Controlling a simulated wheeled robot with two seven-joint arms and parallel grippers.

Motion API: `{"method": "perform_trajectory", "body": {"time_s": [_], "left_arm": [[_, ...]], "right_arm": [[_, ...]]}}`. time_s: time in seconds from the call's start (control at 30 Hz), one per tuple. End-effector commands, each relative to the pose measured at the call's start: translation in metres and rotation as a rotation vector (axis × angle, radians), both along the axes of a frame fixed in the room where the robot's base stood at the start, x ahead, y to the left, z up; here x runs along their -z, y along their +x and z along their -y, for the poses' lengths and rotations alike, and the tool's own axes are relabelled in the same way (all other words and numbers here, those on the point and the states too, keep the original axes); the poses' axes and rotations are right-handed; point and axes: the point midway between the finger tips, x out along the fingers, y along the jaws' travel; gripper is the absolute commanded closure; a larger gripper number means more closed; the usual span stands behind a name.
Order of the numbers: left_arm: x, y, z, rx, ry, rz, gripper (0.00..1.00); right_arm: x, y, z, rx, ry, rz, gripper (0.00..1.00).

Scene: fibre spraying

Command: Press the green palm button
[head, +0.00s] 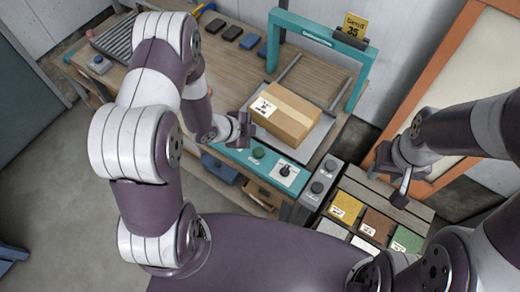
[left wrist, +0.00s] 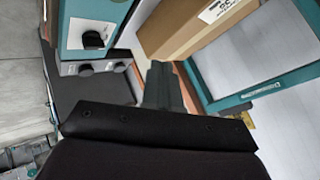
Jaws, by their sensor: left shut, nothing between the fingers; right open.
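The green palm button (head: 258,153) is a dark green round cap on the teal front panel (head: 235,155) of the workbench, left of a black rotary knob (head: 285,170) on a white plate. My left gripper (head: 246,130) is shut and empty. In the head view it appears just above and left of the button, apart from it; the exact height is hard to tell. In the left wrist view its closed fingers (left wrist: 163,88) point toward the bench, and I cannot make out the green button there. My right gripper (head: 391,178) is open and empty, over the bins at the right.
A grey control box (head: 319,183) with dark buttons stands right of the panel. Several sample bins (head: 345,206) and an orange frame (head: 440,60) are at the right.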

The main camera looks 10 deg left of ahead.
Motion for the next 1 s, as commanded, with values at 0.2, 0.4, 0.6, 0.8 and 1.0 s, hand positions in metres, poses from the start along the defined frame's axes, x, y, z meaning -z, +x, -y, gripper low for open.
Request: {"method": "perform_trajectory", "body": {"time_s": [0.2,0.4,0.6,0.8,1.0], "left_arm": [[0.014,0.0,0.0,-0.001,0.0,-0.002,1.0],[0.041,0.0,0.0,-0.001,0.0,-0.002,1.0],[0.071,0.0,0.0,-0.002,0.001,-0.002,1.0],[0.088,0.0,0.0,-0.002,0.001,-0.002,1.0],[0.088,0.0,0.0,-0.002,0.001,-0.002,1.0]], "right_arm": [[0.012,0.0,0.0,0.0,0.0,0.0,0.57],[0.036,0.0,0.0,0.0,0.0,0.0,0.57],[0.062,0.0,0.0,0.0,0.0,0.0,0.57],[0.076,0.0,0.0,0.0,0.0,0.0,0.57],[0.075,0.0,0.0,0.0,0.0,0.0,0.57]]}}
